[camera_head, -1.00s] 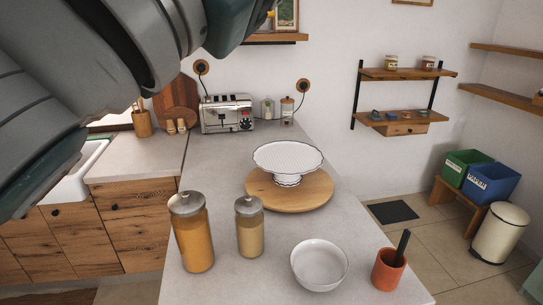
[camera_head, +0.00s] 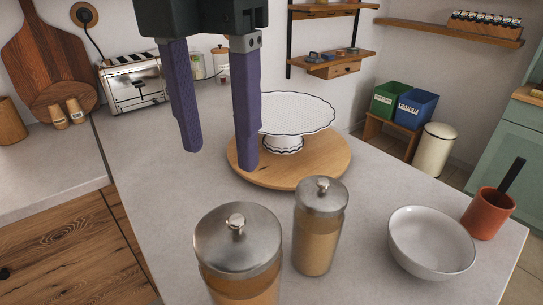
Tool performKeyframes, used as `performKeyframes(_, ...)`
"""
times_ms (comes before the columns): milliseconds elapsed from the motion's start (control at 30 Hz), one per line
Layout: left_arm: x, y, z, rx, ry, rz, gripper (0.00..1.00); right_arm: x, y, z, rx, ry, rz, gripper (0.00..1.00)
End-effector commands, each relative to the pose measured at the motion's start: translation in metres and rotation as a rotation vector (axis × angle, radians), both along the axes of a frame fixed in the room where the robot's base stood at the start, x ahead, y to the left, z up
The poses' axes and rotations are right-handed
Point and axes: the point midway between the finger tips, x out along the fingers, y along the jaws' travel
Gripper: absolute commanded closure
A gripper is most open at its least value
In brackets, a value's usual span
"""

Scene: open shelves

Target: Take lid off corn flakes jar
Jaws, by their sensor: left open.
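Two glass jars with round metal lids stand upright at the front of the counter. The larger jar (camera_head: 240,288) has orange-brown contents, and its lid (camera_head: 236,240) is on. The smaller jar (camera_head: 316,242) has paler tan contents, and its lid (camera_head: 321,194) is on. I cannot read a label on either, so I cannot tell by name which is the corn flakes jar. My left gripper (camera_head: 220,160) points down with its two purple fingers apart and empty. It is above the counter, beyond the jars, and touches neither lid. My right gripper is not in view.
A white cake stand (camera_head: 297,112) on a round wooden board (camera_head: 318,167) stands behind the jars. A white bowl (camera_head: 430,243) and an orange cup (camera_head: 488,213) with a dark utensil are at right. A toaster (camera_head: 135,84) is at the back left. Counter left of the jars is clear.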

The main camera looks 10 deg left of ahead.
Motion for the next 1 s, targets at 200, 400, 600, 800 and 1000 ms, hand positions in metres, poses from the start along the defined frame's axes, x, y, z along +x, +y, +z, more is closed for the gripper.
performKeyframes(200, -0.001, 0.001, -0.03, 0.005, 0.007, 0.001, 0.39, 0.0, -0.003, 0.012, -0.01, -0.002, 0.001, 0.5)
performKeyframes(400, -0.002, -0.001, -0.048, 0.004, 0.007, -0.001, 0.39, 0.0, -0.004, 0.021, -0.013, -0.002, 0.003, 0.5)
performKeyframes(600, -0.002, -0.005, -0.08, 0.003, 0.008, -0.001, 0.39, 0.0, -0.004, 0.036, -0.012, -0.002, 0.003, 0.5)
performKeyframes(800, -0.001, -0.005, -0.095, 0.002, 0.001, -0.003, 0.39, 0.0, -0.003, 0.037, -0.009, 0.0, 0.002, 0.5)
performKeyframes(1000, -0.001, -0.005, -0.095, 0.001, 0.002, -0.003, 0.43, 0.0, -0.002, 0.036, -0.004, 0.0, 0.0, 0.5)
